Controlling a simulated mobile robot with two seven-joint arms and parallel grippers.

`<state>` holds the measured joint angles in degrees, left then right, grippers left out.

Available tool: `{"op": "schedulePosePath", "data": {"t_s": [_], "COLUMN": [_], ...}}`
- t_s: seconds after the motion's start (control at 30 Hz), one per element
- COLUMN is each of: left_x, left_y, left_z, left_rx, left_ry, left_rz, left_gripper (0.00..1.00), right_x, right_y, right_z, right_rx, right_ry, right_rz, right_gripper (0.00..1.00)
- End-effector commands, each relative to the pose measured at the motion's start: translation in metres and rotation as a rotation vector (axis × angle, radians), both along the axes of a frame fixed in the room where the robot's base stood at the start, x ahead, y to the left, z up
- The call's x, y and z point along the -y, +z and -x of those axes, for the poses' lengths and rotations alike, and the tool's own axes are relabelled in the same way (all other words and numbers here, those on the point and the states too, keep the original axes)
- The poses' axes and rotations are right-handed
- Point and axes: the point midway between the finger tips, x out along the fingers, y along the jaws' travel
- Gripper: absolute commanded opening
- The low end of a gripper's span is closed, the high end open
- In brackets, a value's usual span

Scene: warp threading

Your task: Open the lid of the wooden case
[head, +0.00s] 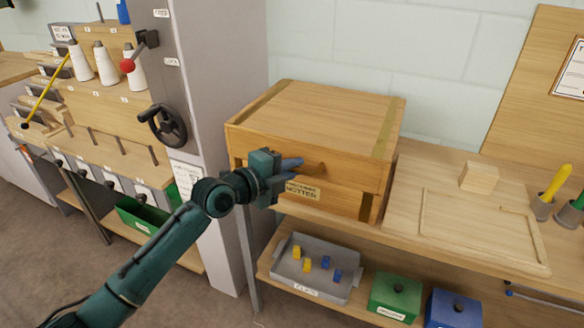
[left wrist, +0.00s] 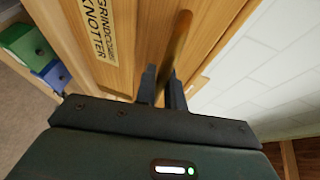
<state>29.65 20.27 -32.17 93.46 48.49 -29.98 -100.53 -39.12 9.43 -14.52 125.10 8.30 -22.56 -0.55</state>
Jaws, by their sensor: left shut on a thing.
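The wooden case (head: 350,204) stands on the bench against the wall, with a label reading "NOTTER" on its front. Its lid (head: 315,112) is a large wooden top with darker strips, and it looks closed down on the case. My left gripper (head: 294,168) is at the front of the lid. In the left wrist view my left gripper (left wrist: 163,85) has its fingers on either side of a wooden handle (left wrist: 180,40) and is shut on it. The label also shows there (left wrist: 97,30). The handle is mostly hidden by the gripper in the head view. My right gripper is not in view.
A grey cabinet with a black handwheel (head: 163,126) and red-knobbed lever stands left of the case. A board with a wooden block (head: 479,177) lies to the right. Below are a grey tray (head: 284,267) with pegs and green and blue boxes (head: 396,296). Space above the lid is clear.

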Motion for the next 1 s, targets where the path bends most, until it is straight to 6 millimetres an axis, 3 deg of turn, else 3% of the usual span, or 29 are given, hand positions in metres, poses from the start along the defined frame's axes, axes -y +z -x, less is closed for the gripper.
{"op": "schedulePosePath", "data": {"t_s": [0.57,0.77,1.0], "left_x": [0.0,0.001,0.004], "left_y": [0.005,0.03,0.081], "left_z": [0.0,-0.003,-0.015], "left_rx": [-0.007,-0.05,-0.164], "left_ry": [0.0,0.0,0.002], "left_rz": [-0.002,-0.019,-0.058], "left_gripper": [0.0,0.0,0.0], "right_x": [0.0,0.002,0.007], "right_y": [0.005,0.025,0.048], "right_z": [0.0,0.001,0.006], "right_rx": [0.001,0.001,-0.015], "right_ry": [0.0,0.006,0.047], "right_rz": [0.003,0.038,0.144], "right_gripper": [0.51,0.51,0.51]}}
